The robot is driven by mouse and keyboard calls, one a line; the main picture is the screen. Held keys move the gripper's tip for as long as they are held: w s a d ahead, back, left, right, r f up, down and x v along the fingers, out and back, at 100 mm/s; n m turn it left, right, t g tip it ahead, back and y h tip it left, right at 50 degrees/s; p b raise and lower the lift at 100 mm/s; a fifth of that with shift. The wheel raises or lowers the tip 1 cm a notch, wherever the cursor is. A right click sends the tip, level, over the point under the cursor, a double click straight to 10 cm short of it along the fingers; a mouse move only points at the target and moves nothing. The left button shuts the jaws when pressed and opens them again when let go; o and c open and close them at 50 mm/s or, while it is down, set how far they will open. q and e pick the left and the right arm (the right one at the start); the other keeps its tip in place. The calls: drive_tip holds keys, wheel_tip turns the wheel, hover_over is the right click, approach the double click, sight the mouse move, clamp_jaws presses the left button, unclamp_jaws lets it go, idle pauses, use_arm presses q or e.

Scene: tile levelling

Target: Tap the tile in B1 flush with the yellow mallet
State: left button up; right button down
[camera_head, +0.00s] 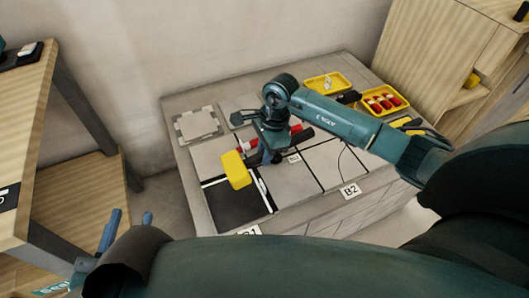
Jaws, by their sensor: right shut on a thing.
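The yellow mallet (236,170) is in my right gripper (268,157), which is shut on its dark handle. Its yellow head sticks out to the left, over the back edge of a dark square (238,206) at the front left of the tiled slab. The B1 label (250,231) sits at the front of that square, partly cut off by my own body. I cannot tell whether the head touches the surface or whether the dark square stands proud. My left gripper (127,225) is at the lower left, away from the slab, with its two blue fingers apart and empty.
Grey tiles surround the dark square, with a B2 label (350,190) to the right. A red tool (246,144) lies behind the mallet. Yellow trays (325,83) stand at the back right, one with red items (384,103). A wooden shelf (70,110) stands left.

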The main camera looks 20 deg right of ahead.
wheel_tip(320, 180, down, 5)
drive_tip(key=b, duration=0.4)
drive_tip(key=shift+f, duration=0.1)
drive_tip(key=shift+r+p, duration=0.4)
drive_tip(key=shift+r, duration=0.3)
wheel_tip(320, 180, up, 4)
drive_tip(key=p, duration=0.3)
drive_tip(key=shift+r, duration=0.1)
